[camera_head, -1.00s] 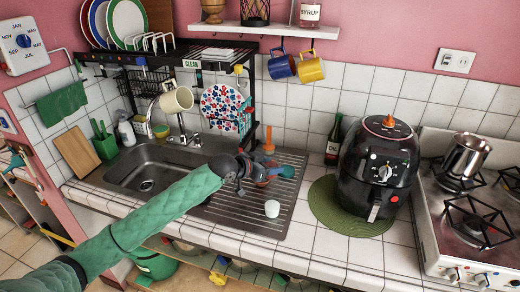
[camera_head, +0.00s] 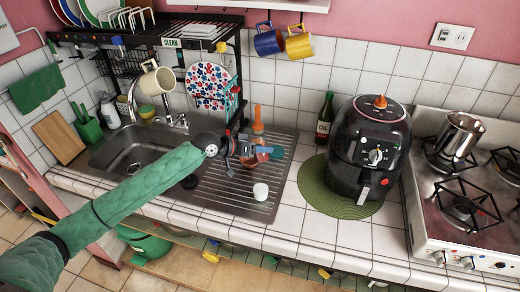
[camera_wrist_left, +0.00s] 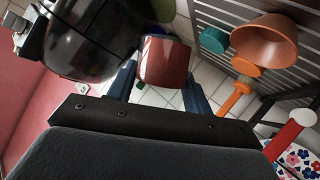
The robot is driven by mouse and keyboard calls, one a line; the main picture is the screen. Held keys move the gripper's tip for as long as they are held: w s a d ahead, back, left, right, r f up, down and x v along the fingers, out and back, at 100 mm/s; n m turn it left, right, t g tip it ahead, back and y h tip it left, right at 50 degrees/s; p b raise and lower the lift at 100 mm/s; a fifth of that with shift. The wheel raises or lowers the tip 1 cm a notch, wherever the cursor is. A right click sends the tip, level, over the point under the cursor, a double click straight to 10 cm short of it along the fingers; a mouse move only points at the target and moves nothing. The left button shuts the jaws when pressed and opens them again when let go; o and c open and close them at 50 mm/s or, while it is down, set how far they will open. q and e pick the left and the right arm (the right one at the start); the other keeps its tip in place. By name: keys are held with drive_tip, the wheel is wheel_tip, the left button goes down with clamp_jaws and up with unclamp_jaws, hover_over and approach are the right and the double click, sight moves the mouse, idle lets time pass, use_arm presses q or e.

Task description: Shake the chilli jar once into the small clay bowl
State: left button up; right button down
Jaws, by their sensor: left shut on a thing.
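My left gripper (camera_head: 264,149) is over the ribbed drainboard right of the sink. In the left wrist view its blue fingers (camera_wrist_left: 160,90) are shut on the chilli jar (camera_wrist_left: 165,62), a dark red jar between them. In the head view the jar is hard to tell apart from the gripper and the bowl. The small clay bowl (camera_wrist_left: 265,40) is reddish brown and stands on the drainboard, to the right of and apart from the jar in the wrist view. In the head view the gripper partly covers the bowl (camera_head: 263,156). My right gripper is not in view.
A small white cup (camera_head: 261,191) stands in front of the gripper on the drainboard (camera_head: 232,198). An orange upright object (camera_head: 257,120) is behind. A teal cylinder (camera_wrist_left: 213,40) is beside the bowl. An oil bottle (camera_head: 325,118) and black air fryer (camera_head: 370,150) stand right.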

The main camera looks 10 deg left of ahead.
use_arm(q)
drive_tip(key=shift+a+f+n+g+h, duration=0.1)
drive_tip(key=shift+n+g+h, duration=0.2)
drive_tip(key=shift+n, duration=0.3)
drive_tip(key=shift+w+a+f+n+g+h+b, duration=0.2)
drive_tip(key=shift+w+f+n+g+h+b, duration=0.15)
drive_tip(key=shift+n+b, duration=0.35)
drive_tip(key=shift+w+a+f+n+h+b, duration=0.2)
drive_tip(key=shift+f+n+h+b, duration=0.2)
drive_tip(key=shift+n, duration=0.2)
drive_tip(key=shift+w+a+f+n+g+h, duration=0.25)
drive_tip(key=shift+n+g+h, duration=0.25)
drive_tip(key=shift+n, duration=0.3)
drive_tip(key=n+h, duration=0.1)
drive_tip(key=n, duration=0.1)
drive_tip(key=n+h+b, duration=0.1)
drive_tip(key=n, duration=0.1)
drive_tip(key=w+a+f+n+h, duration=0.1)
drive_tip(key=shift+n+b, duration=0.35)
drive_tip(key=shift+n, duration=0.05)
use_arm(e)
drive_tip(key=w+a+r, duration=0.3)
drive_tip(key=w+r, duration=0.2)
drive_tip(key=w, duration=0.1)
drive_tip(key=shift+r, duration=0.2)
use_arm(q)
drive_tip(key=shift+g, duration=0.25)
